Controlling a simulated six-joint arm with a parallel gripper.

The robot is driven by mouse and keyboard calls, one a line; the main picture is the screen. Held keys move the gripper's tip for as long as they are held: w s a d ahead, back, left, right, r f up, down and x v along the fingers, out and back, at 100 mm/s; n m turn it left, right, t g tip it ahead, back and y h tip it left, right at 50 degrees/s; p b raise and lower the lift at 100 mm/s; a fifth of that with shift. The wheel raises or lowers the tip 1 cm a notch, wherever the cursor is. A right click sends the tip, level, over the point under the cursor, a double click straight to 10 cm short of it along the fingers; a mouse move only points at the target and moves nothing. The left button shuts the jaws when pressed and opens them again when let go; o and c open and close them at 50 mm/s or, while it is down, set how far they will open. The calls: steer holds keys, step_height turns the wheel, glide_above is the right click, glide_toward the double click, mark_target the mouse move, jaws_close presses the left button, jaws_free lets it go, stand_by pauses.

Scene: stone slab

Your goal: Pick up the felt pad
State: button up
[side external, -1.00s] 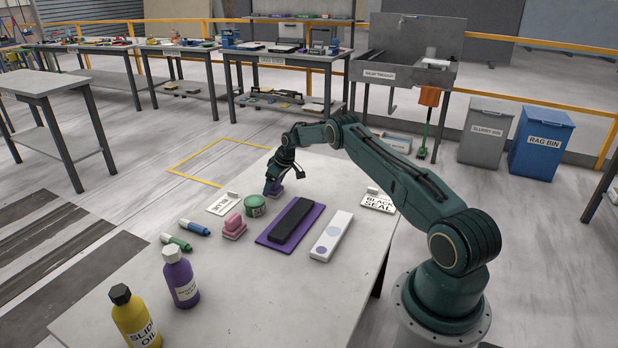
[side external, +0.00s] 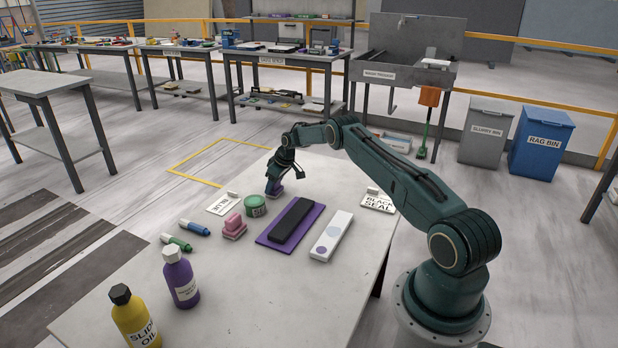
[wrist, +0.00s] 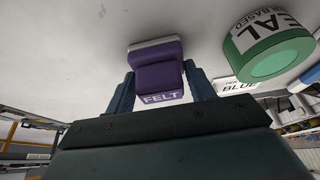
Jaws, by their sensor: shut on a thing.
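The felt pad (wrist: 158,72) is a purple block with a pale grey layer on one side and a label reading FELT. In the wrist view it sits between my two fingers, and my gripper (wrist: 160,88) is shut on it. In the side view my gripper (side external: 274,187) points down at the far part of the slab, and only a little purple of the felt pad (side external: 277,194) shows beside the fingers. It is at or very near the slab surface; I cannot tell whether it touches.
On the slab (side external: 215,290), a green tin (side external: 255,206) and a white card (side external: 222,204) are left of my gripper. A pink block (side external: 234,226), a black bar on a purple mat (side external: 268,238) and a white strip (side external: 331,236) lie nearer. Two bottles (side external: 180,278) (side external: 135,318) stand at the near left.

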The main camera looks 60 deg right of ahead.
steer(key=shift+r, duration=0.15)
step_height(320, 180, up, 20)
stand_by(0.7)
stand_by(0.3)
steer(key=o, duration=0.4)
steer(key=shift+c, duration=1.2)
